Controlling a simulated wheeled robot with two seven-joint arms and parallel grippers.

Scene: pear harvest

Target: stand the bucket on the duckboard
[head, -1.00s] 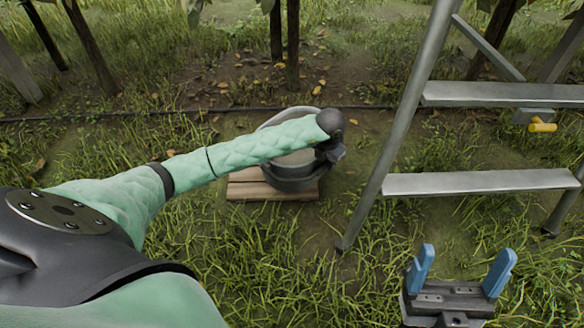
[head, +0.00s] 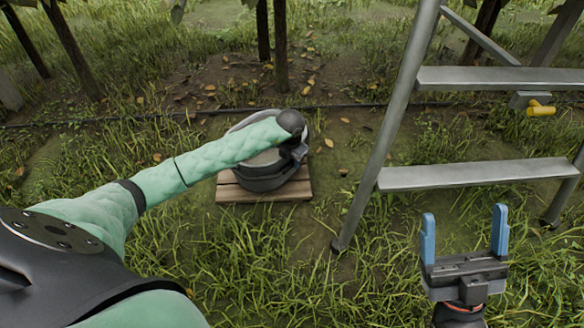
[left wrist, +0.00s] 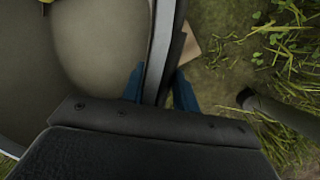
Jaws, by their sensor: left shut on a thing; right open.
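The grey bucket (head: 268,183) is upright over the wooden duckboard (head: 228,194), with bare planks showing at its left, front and right. It looks to be on the planks, but I cannot tell for sure that its base touches them. My left gripper (head: 297,153) is shut on the bucket's right rim. In the left wrist view the rim (left wrist: 158,50) runs between the blue fingers (left wrist: 158,88), with the pale bucket inside to the left. My forearm hides part of the bucket. My right gripper (head: 464,236) is open and empty above the grass at the lower right.
A dark hose (head: 120,119) runs along the ground behind. Tree trunks (head: 280,45) stand at the back. Grass in front is clear.

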